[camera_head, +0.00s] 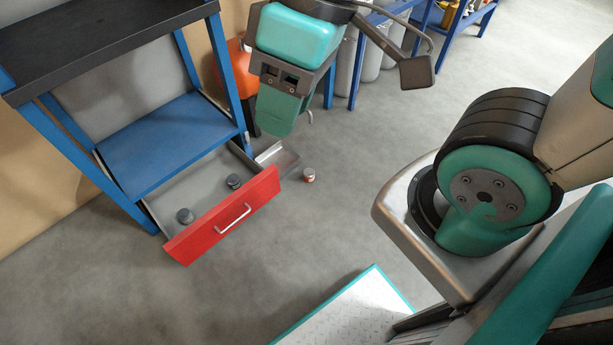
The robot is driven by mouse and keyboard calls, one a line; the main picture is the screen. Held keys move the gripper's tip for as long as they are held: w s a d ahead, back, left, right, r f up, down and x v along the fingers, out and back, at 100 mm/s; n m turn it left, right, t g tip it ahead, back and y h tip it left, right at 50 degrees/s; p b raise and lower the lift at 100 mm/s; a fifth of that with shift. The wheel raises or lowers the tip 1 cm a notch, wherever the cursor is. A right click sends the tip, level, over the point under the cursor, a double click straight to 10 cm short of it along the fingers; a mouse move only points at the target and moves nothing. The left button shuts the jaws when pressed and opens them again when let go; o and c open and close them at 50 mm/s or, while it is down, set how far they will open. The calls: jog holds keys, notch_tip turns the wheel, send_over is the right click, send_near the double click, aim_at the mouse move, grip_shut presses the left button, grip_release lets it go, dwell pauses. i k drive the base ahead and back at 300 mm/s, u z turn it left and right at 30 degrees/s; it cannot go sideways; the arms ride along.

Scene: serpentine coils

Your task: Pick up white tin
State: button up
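A small white tin (309,175) with a reddish-brown band stands on the grey floor, just right of the open red drawer. It looks upright and apart from the drawer front. My gripper (284,112), teal and dark grey, hangs at the top centre, above and a little left of the tin in the picture. It appears clear of the tin. Its fingers are not clearly separated from this angle, so I cannot tell whether it is open.
The red drawer (222,217) juts out from a blue workbench (165,142), with two dark round items (233,181) (185,215) inside. A grey metal piece (277,160) lies beside it. Grey bins (372,58) and an orange object (232,65) stand behind. The central floor is open.

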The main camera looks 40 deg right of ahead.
aim_at(185, 216)
jog(key=k, duration=1.25)
jog(key=u, duration=0.6)
jog(key=i, duration=0.55)
jog(key=u, duration=0.95)
jog(key=i, duration=1.95)
jog(key=z, duration=1.1)
jog(key=i, duration=0.9)
jog(key=z, duration=0.9)
